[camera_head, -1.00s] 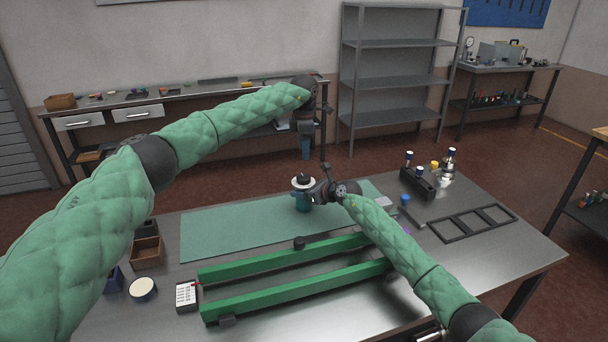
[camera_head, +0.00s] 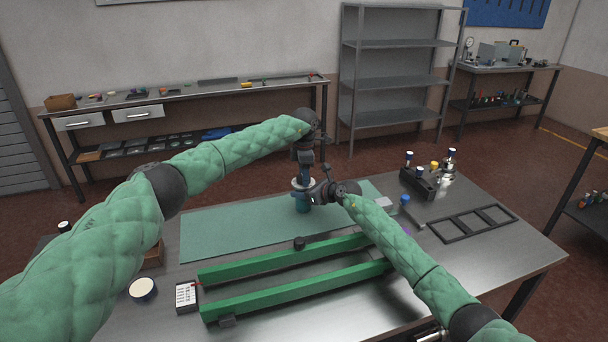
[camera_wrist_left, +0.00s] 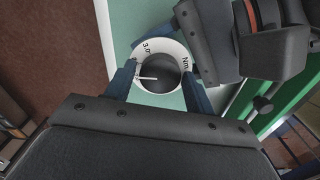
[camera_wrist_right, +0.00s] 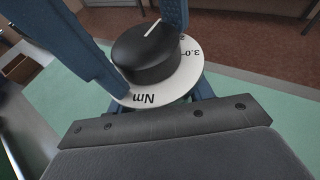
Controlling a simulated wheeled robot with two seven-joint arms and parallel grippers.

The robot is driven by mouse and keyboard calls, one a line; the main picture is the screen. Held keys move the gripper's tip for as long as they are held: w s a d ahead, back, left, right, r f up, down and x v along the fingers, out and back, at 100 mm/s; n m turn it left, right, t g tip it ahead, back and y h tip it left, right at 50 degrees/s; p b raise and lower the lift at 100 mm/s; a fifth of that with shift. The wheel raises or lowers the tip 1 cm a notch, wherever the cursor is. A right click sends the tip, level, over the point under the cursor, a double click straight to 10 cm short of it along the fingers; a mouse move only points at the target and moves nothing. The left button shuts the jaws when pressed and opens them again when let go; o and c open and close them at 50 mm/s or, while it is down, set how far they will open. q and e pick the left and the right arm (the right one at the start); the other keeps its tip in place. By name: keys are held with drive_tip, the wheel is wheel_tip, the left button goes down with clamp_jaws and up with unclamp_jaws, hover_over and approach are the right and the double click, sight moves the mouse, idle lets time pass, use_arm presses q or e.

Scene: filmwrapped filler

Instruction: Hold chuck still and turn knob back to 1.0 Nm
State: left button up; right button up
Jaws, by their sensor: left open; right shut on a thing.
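The chuck (camera_head: 303,206) is an upright teal body on the green mat. A white dial plate (camera_wrist_right: 165,92) marked "3.0" and "Nm" and a black knob (camera_wrist_right: 146,58) top it. The knob shows in the left wrist view (camera_wrist_left: 163,72); its white line points away from the "3.0", at marks a finger hides. My left gripper (camera_wrist_left: 158,85) is open above the chuck, pointing down, a finger on either side of the knob. I cannot tell whether they touch it. My right gripper (camera_head: 313,194) is shut on the chuck from the right, below the dial.
Green rails (camera_head: 290,262) lie in front of the mat (camera_head: 230,228). A black rack (camera_head: 418,183) with bottles and a black frame (camera_head: 474,222) stand at right. A white-topped jar (camera_head: 142,289) and a small box (camera_head: 187,296) are at front left.

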use_arm(q)
drive_tip(key=c, duration=0.7)
drive_tip(key=shift+n, duration=0.3)
drive_tip(key=n, duration=0.3)
drive_tip(key=shift+w+n, duration=0.1)
drive_tip(key=shift+n, duration=0.3)
drive_tip(key=n, duration=0.4)
drive_tip(key=shift+a, duration=0.1)
drive_tip(key=n, duration=0.6)
drive_tip(key=shift+w+a+n, duration=0.1)
drive_tip(key=shift+n, duration=0.3)
drive_tip(key=n, duration=0.5)
use_arm(e)
drive_tip(key=shift+f, duration=0.1)
use_arm(q)
drive_tip(key=shift+n, duration=0.3)
